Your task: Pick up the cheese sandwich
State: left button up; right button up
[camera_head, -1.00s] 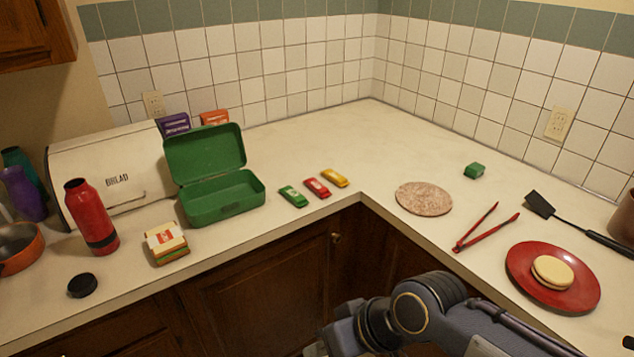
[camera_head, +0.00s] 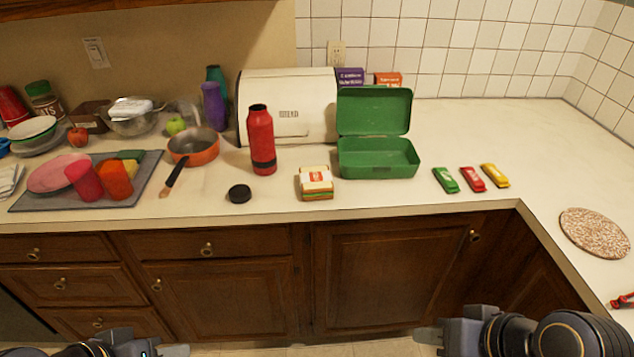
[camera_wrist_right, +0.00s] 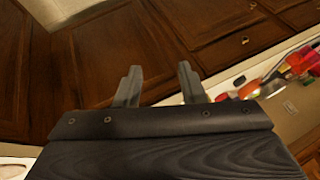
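The cheese sandwich (camera_head: 316,184) lies on the counter near its front edge, in front of the bread box and left of the open green lunch box (camera_head: 378,150). It has a white and red label on top. My right gripper (camera_head: 428,338) is low at the bottom of the head view, in front of the cabinets and below the counter, apart from the sandwich. In the right wrist view its two fingers (camera_wrist_right: 158,86) stand apart with nothing between them. My left gripper (camera_head: 172,351) shows partly at the bottom left; its fingers are mostly cut off.
A red bottle (camera_head: 261,140) and a black lid (camera_head: 239,193) stand left of the sandwich. A bread box (camera_head: 290,105) is behind. Small green, red and yellow bars (camera_head: 471,179) lie right of the lunch box. A pan (camera_head: 193,147) and a cluttered mat (camera_head: 140,180) are further left.

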aim_at(316, 181)
jog(key=i+j, duration=0.5)
jog(key=i+j+z, duration=0.15)
jog(key=i+j, duration=0.35)
jog(key=j, duration=0.15)
